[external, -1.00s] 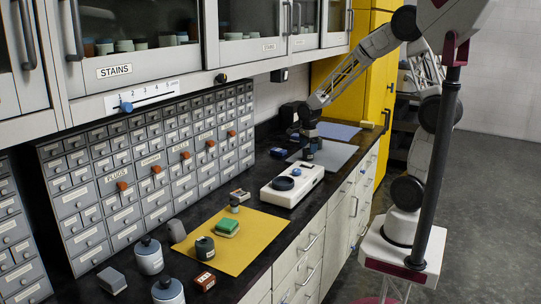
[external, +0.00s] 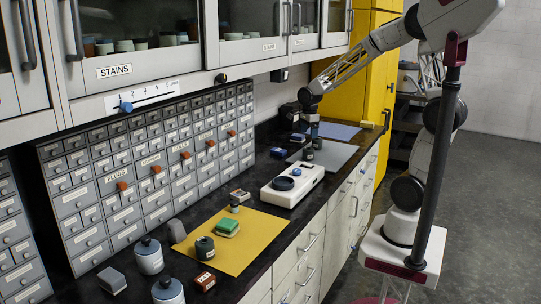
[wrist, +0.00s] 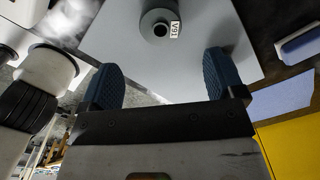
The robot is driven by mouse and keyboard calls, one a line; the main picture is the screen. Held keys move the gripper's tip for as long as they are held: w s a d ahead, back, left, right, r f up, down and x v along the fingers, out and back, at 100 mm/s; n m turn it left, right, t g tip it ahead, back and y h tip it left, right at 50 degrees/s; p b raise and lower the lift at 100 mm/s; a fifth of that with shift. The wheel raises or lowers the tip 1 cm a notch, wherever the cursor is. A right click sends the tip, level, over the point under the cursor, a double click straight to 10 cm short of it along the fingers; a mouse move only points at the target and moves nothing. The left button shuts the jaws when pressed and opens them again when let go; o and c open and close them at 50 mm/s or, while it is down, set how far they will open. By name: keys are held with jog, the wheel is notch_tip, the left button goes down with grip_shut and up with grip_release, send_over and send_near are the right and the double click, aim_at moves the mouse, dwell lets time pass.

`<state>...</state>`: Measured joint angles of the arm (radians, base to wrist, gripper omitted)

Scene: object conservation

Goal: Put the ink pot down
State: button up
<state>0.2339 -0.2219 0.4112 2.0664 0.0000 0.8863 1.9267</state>
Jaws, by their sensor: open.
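The ink pot (external: 307,154) is a small dark grey pot standing on the grey mat (external: 338,155) towards the far end of the counter. In the wrist view, the pot (wrist: 148,22) shows from above with its round dark neck and a white label. My gripper (wrist: 168,80) is open, with its two blue ridged fingers apart and nothing between them. The pot lies beyond the fingertips, clear of both. In the external view, my gripper (external: 315,135) is small and dark, just above and behind the pot.
A white device with a dark round plate (external: 303,185) stands nearer on the counter. A yellow mat (external: 255,240) holds a green block (external: 226,228) and a dark pot (external: 204,248). A blue mat (external: 342,131) lies farther back. A blue-and-white block (wrist: 302,43) lies beside the grey mat.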

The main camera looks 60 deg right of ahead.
dwell(0.3)
jog(key=s+a+r+n+t, duration=0.1)
jog(key=s+a+r+n, duration=0.2)
jog(key=s+n, duration=0.5)
jog(key=s+a+r+n, duration=0.3)
jog(key=s+a+n, duration=0.2)
jog(key=s+n, duration=0.3)
jog(key=s+a+r+n+t, duration=0.1)
jog(key=s+a+r+n, duration=0.2)
jog(key=s+n, duration=0.5)
jog(key=shift+a+r+n+t, duration=0.3)
jog(key=shift+a+r, duration=0.05)
jog(key=shift+a, duration=0.35)
